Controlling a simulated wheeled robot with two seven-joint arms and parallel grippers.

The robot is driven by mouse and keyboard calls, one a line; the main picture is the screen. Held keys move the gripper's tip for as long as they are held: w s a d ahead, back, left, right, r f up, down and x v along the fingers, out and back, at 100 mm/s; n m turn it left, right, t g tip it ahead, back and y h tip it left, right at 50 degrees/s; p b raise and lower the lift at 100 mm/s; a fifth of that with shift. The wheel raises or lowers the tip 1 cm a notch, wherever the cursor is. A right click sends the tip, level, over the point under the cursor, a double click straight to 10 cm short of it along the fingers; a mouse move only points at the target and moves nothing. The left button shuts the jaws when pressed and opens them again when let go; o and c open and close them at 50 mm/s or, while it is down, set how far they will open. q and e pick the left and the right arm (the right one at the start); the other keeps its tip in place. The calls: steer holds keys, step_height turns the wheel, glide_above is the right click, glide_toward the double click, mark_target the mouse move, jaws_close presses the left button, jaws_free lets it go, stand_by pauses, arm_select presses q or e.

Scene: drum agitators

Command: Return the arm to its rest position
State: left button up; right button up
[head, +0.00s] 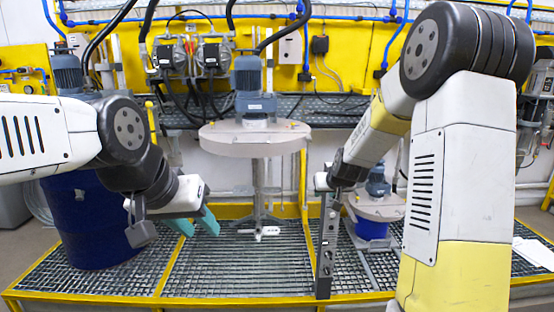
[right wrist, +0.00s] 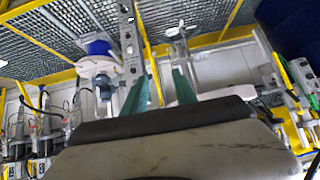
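My left arm comes in from the left in the head view. Its gripper (head: 200,231) points down over the grating, with teal fingers apart and nothing seen between them. My right arm stands raised at the right, bent at a high elbow with the forearm sloping down left. Its wrist end is by the top of a grey upright bar with holes (head: 326,255); its fingers cannot be made out there. In the right wrist view the right gripper (right wrist: 162,75) has two teal fingers apart with a gap between. The grey bar (right wrist: 130,35) shows behind one finger; contact cannot be told.
A blue drum (head: 85,225) stands below my left arm. An agitator with a round lid (head: 255,137) stands mid-platform, its shaft over the grating. A smaller lid (head: 378,207) on a blue vessel (head: 371,230) is behind my right arm. Yellow rails (head: 235,306) edge the platform.

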steer(key=s+a+r+g+y, duration=0.1)
steer(key=s+r, duration=0.4)
steer(key=s, duration=0.3)
steer(key=s+a+r, duration=0.1)
steer(key=s+r, duration=0.4)
steer(key=s, duration=0.3)
steer(key=s+r+g, duration=0.1)
steer(key=s+g, duration=0.1)
steer(key=s, duration=1.6)
steer(key=shift+s+d+r, duration=0.2)
steer(key=shift+s+d, duration=0.1)
steer(key=shift+s, duration=0.05)
